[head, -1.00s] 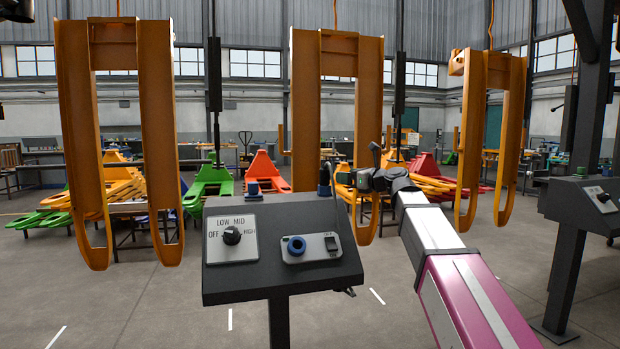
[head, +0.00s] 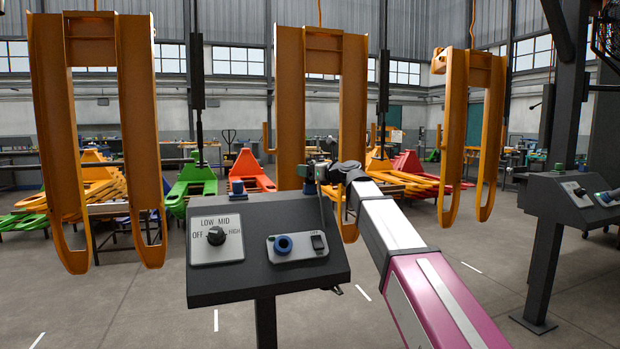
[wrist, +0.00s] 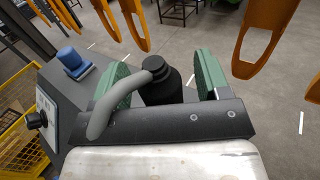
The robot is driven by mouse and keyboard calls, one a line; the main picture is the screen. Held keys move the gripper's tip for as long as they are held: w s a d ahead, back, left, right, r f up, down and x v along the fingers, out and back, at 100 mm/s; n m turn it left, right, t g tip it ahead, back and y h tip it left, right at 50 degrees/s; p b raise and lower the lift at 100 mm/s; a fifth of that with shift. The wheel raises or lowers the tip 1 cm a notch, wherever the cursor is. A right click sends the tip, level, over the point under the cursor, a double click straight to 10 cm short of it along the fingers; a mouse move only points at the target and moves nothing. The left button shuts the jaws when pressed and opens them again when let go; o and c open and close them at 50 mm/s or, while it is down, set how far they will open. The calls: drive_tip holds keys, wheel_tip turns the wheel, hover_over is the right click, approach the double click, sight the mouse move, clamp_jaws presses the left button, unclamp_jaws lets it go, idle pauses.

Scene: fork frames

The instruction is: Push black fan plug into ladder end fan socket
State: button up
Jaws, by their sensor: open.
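The black plug (wrist: 165,85) stands upright between the green jaw pads of my gripper (wrist: 162,74) in the wrist view, with a thick grey cable (wrist: 108,105) curving from its top to the left. My gripper (head: 312,175) is open around it, with a gap showing beside the right pad. In the head view it is at the back right corner of the dark console (head: 225,283); the plug is mostly hidden there. A blue round socket (head: 283,245) is on the console's sloped front. Which socket is the ladder end one, I cannot tell.
A speed knob (head: 216,236) and a rocker switch (head: 318,242) are on the console front. A blue capped connector (head: 237,187) stands at its back left, also in the wrist view (wrist: 74,62). Orange hanging frames (head: 305,110) are behind. Another console (head: 560,205) stands right.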

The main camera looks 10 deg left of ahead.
drive_tip(key=shift+w+a, duration=0.3)
drive_tip(key=shift+a, duration=0.25)
drive_tip(key=shift+c, duration=0.3)
drive_tip(key=c, duration=1)
drive_tip(key=shift+r, duration=0.5)
wheel_tip(320, 180, up, 4)
drive_tip(key=shift+f, duration=0.2)
drive_tip(key=s+a+r, duration=0.2)
drive_tip(key=s, duration=0.1)
drive_tip(key=s+a+r, duration=0.2)
drive_tip(key=a, duration=0.1)
drive_tip(key=s+a+r, duration=0.2)
drive_tip(key=s+a, duration=0.1)
drive_tip(key=shift+s+r, duration=0.2)
drive_tip(key=shift+s, duration=0.1)
drive_tip(key=shift+r, duration=0.2)
